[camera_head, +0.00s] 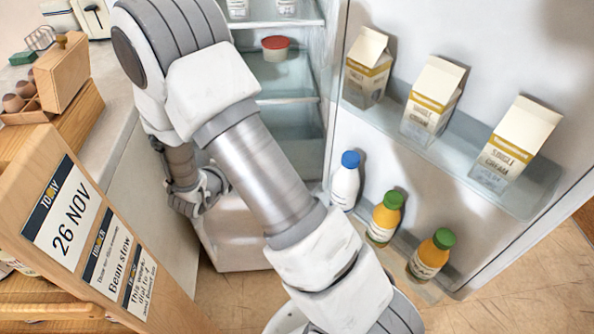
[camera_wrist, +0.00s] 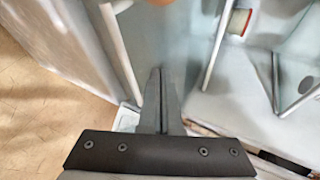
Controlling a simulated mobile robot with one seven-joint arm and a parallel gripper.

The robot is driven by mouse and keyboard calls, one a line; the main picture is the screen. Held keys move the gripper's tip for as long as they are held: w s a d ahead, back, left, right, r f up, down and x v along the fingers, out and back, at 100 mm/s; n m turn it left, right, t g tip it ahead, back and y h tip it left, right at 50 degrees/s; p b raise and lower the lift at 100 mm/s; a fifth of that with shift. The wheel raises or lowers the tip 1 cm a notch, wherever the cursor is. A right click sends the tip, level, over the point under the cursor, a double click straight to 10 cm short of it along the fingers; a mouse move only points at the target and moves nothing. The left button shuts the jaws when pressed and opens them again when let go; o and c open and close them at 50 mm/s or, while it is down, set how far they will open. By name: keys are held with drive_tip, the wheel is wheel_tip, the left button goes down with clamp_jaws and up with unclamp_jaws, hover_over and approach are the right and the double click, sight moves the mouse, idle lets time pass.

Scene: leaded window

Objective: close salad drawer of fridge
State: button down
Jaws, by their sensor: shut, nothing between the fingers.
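In the head view, the fridge interior (camera_head: 291,117) stands open behind my arm. A pale box-like front (camera_head: 232,248) low in the fridge, partly behind my arm, looks like the salad drawer. How far it stands out is hard to tell. My gripper (camera_head: 196,205) is just left of this front, partly hidden by my own wrist. In the wrist view my gripper (camera_wrist: 160,72) has its two fingers together with nothing between them. They point at clear, pale-edged fridge parts; whether they touch anything I cannot tell.
The open fridge door (camera_head: 440,150) on the right holds several cartons and bottles. A red-lidded tub (camera_head: 276,47) sits on a shelf and shows in the wrist view (camera_wrist: 238,22). A wooden menu board (camera_head: 85,235) and egg rack (camera_head: 22,100) stand left. Bare floor (camera_head: 235,298) lies in front.

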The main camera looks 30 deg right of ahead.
drive_tip(key=s+d+f+m+g+h+b, duration=0.1)
drive_tip(key=s+d+f+m+h, duration=0.25)
drive_tip(key=s+f, duration=0.2)
drive_tip(key=m+g+h+b, duration=0.1)
drive_tip(key=h+b, duration=0.1)
drive_tip(key=h, duration=0.3)
approach(312, 163)
drive_tip(key=shift+y, duration=0.25)
drive_tip(key=x, duration=0.4)
drive_tip(key=shift+d+r+b, duration=0.3)
drive_tip(key=shift+b, duration=0.1)
drive_tip(key=shift+w+d, duration=0.15)
drive_tip(key=shift+w, duration=0.3)
drive_tip(key=shift+w, duration=0.1)
